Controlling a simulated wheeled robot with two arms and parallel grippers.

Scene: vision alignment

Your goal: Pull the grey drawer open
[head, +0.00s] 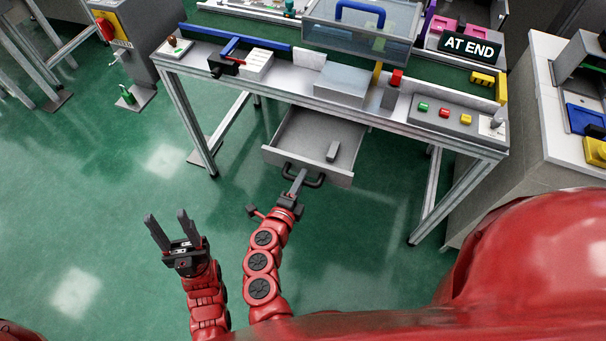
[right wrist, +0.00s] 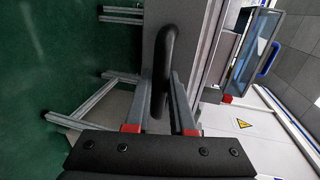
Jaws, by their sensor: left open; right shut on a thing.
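The grey drawer (head: 276,157) is pulled out from under the workbench, and its inside shows in the head view. A small grey block (head: 333,151) lies in it. A black bar handle (head: 318,181) is on the drawer's front. My right gripper (head: 298,182) is shut on the handle. In the right wrist view the dark handle (right wrist: 167,50) runs between the two fingers of my right gripper (right wrist: 160,100). My left gripper (head: 171,230) is open and empty, to the left of my right arm, above the green floor.
The workbench (head: 345,103) stands above the drawer, with a button panel (head: 445,115) at its right and a sign reading "AT END" (head: 470,47) behind. Bench legs (head: 190,125) stand on both sides.

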